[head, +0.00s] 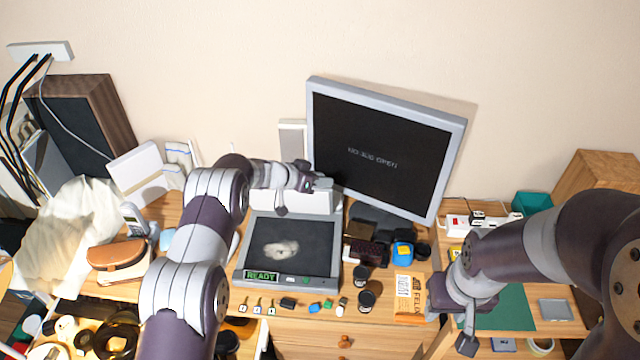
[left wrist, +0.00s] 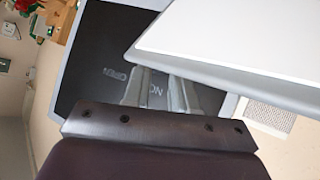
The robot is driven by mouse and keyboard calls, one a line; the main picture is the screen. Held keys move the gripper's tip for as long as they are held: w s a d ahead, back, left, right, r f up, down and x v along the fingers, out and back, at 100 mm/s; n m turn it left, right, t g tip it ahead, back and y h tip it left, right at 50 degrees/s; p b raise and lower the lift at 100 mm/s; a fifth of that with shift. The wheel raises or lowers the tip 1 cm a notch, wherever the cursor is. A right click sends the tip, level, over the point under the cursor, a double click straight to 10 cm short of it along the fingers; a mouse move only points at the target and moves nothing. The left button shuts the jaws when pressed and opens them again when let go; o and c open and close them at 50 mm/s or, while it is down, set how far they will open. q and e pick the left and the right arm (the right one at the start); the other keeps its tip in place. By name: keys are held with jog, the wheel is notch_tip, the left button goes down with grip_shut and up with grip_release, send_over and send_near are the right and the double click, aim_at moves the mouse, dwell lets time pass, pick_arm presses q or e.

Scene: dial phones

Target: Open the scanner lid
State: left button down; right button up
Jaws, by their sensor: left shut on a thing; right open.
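The scanner (head: 243,262) sits on the desk with its dark glass facing up and a green READY label at its front. Its white lid (head: 268,200) stands raised at the back of the scanner. My left gripper (head: 322,184) is at the lid's upper right corner. In the left wrist view, my left gripper's fingers (left wrist: 155,88) are shut at the grey edge of the white lid (left wrist: 225,40); their tips are partly hidden behind it. My right gripper (head: 468,330) is open and empty, low at the right, away from the scanner.
A tilted monitor (head: 385,140) stands right behind the lid, near my left gripper; its text is hard to read. Small keys and blocks (head: 288,303) lie before the scanner. Dark jars (head: 366,300) and an orange packet (head: 410,298) are to its right. A brown pouch (head: 118,258) is left.

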pick_arm(q)
jog(key=shift+w+a, duration=0.1)
jog(key=shift+a, duration=0.05)
jog(key=c, duration=1)
grip_release()
jog(key=shift+o, duration=0.4)
jog(key=shift+w+a+f, duration=0.1)
jog(key=shift+w+f, duration=0.05)
jog(key=shift+f, duration=0.05)
jog(key=shift+s+a+r, duration=0.25)
jog(key=shift+r, duration=0.05)
jog(key=b+v, duration=0.3)
jog(key=v, duration=0.8)
jog(key=shift+a, duration=0.35)
jog(key=shift+s+r, duration=0.15)
